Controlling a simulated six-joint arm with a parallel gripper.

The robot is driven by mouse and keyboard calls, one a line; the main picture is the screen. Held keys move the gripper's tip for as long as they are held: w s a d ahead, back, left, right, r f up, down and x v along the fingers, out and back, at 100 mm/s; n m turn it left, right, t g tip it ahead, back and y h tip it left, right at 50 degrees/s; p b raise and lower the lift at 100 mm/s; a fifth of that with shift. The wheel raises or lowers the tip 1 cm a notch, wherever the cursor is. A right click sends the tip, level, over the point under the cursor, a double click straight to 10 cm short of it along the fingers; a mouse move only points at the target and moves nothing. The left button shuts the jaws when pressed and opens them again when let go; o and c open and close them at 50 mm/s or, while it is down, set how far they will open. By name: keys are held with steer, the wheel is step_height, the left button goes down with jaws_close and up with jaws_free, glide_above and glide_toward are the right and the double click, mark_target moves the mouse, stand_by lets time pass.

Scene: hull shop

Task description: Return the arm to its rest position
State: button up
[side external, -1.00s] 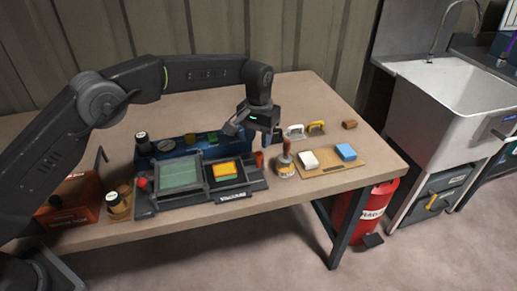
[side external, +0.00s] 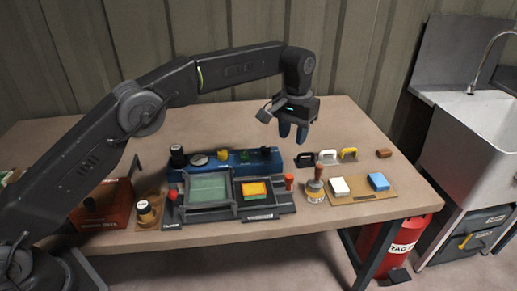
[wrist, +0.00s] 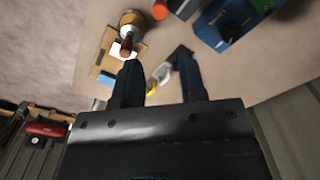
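My gripper (side external: 292,136) hangs in the air above the back right part of the workbench, fingers pointing down. In the wrist view its two dark fingers (wrist: 158,72) stand apart with nothing held between them. The arm reaches across the bench from the left with its elbow bent. Below the gripper, and apart from it, stand handled pieces: a black one (side external: 304,159), a white one (side external: 327,157) and a yellow one (side external: 348,153).
A dark tray station (side external: 226,216) with a green panel and a blue rack (side external: 232,160) occupy the middle. A brown board (side external: 362,192) holds a white and a blue block. A handled pot (side external: 315,190) stands beside it. A red bin (side external: 104,207) is at left, a sink (side external: 480,140) at right.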

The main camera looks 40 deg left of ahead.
steer(key=s+a+r+t, duration=0.2)
steer(key=s+a+r, duration=0.3)
steer(key=s+r, duration=0.25)
steer(key=s+a+r+t, duration=0.1)
steer(key=s+a+r, duration=0.4)
steer(key=s+r, duration=0.3)
steer(key=s+a+f+t, duration=0.1)
steer(key=s+f, duration=0.3)
steer(key=s, duration=0.6)
steer(key=s+a+f+t, duration=0.1)
steer(key=s+a+f, duration=0.2)
steer(key=s, duration=0.8)
steer(key=shift+s+a+f+t, duration=0.15)
steer(key=shift+a+f+t, duration=0.2)
steer(key=shift+f, duration=0.45)
